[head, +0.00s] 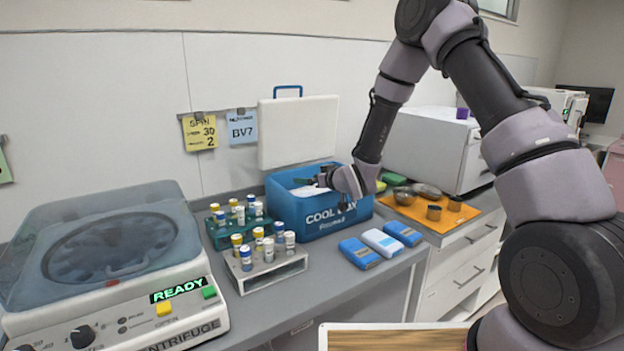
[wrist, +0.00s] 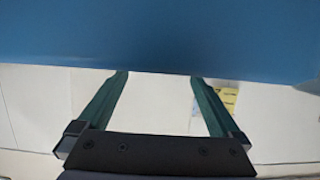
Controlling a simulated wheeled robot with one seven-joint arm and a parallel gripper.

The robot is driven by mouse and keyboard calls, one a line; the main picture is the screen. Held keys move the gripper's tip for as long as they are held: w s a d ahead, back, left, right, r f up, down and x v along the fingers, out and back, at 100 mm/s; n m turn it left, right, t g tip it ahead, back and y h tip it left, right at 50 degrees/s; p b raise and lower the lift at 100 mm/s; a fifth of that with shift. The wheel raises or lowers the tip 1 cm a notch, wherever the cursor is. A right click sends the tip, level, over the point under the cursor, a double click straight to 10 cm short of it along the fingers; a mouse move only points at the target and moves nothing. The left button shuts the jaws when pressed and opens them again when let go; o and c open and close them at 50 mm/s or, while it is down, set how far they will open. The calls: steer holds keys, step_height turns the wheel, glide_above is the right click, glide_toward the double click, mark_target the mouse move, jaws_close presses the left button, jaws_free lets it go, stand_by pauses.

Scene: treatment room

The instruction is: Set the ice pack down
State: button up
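My gripper (head: 316,182) is low over the opened blue cool box (head: 318,220), pointing left, with its tips at the box mouth. A broad blue surface (wrist: 160,35), probably the cool box, fills the top of that view and hides the fingertips. I see no ice pack between the fingers. A blue ice pack (head: 360,253), a white one (head: 382,242) and another blue one (head: 404,233) lie side by side on the counter, right of the box.
The box's white lid (head: 298,132) stands raised behind it. Racks of capped vials (head: 268,270) stand left of the box, beside a centrifuge (head: 110,255). An orange tray (head: 425,212) with metal bowls lies to the right. The counter's front strip (head: 330,285) is clear.

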steer(key=shift+r, duration=0.4)
steer(key=v, duration=1.2)
steer(key=s+d+r+m+g+h, duration=0.1)
steer(key=s+d+r+m+h, duration=0.15)
steer(key=d+r, duration=0.45)
steer(key=s+d+r+m+h, duration=0.1)
steer(key=d+r+m+h, duration=0.25)
steer(key=d+r, duration=0.35)
steer(key=s+d+r+m+g, duration=0.1)
steer(key=s+d+r, duration=0.1)
steer(key=s, duration=0.5)
steer(key=s+d+r+m+g, duration=0.1)
steer(key=s+r, duration=0.3)
steer(key=s, duration=0.4)
steer(key=s+d+r+m+g, duration=0.2)
steer(key=s+d+r+m, duration=0.1)
steer(key=s, duration=0.5)
steer(key=shift+s+d, duration=0.2)
steer(key=shift+d, duration=0.15)
